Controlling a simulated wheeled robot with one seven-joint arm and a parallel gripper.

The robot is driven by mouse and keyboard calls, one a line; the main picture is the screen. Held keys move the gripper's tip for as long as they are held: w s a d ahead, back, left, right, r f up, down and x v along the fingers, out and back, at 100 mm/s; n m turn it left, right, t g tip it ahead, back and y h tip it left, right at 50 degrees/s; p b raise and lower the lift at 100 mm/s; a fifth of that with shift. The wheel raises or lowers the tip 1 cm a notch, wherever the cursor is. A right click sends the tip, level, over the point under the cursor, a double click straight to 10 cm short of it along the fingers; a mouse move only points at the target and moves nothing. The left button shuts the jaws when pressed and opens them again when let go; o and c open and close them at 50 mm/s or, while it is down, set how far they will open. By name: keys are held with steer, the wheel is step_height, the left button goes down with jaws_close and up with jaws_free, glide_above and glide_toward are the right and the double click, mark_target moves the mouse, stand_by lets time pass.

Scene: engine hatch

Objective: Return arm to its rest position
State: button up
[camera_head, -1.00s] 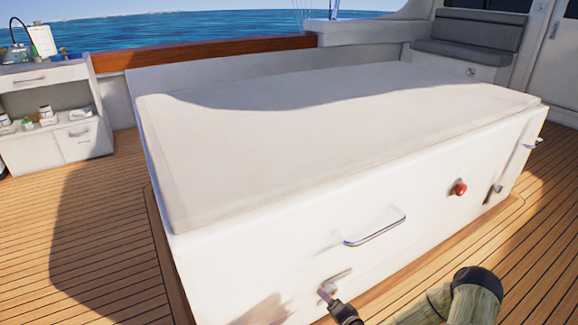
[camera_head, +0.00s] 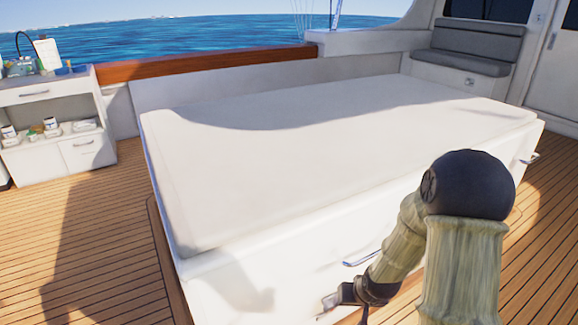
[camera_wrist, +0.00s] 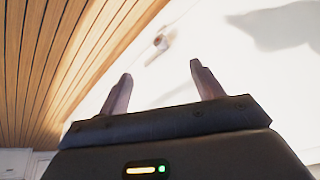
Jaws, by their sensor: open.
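My gripper (camera_head: 350,293) is low at the front face of the white engine hatch box (camera_head: 215,280), partly hidden by my own arm. In the wrist view my gripper (camera_wrist: 160,75) is open, with nothing between its two fingers. A small latch handle (camera_wrist: 159,43) on the white face lies just beyond the fingertips, with a visible gap. The same latch (camera_head: 328,303) shows only in part beside the gripper in the head view. The padded hatch top (camera_head: 310,140) lies flat on the box.
A chrome handle (camera_head: 362,256) on the front face is partly behind my arm. A white cabinet (camera_head: 85,150) with bottles stands at the left. A grey bench seat (camera_head: 460,62) is at the back right. The wooden deck (camera_head: 90,235) on the left is clear.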

steer(key=s+a+r+g+h+p, duration=0.15)
steer(key=s+r+p, duration=0.25)
steer(key=s+r, duration=1.1)
step_height(320, 180, up, 39)
steer(key=w+p, duration=0.2)
steer(key=p, duration=3.5)
steer(key=shift+w, duration=0.2)
steer(key=shift+f, duration=0.1)
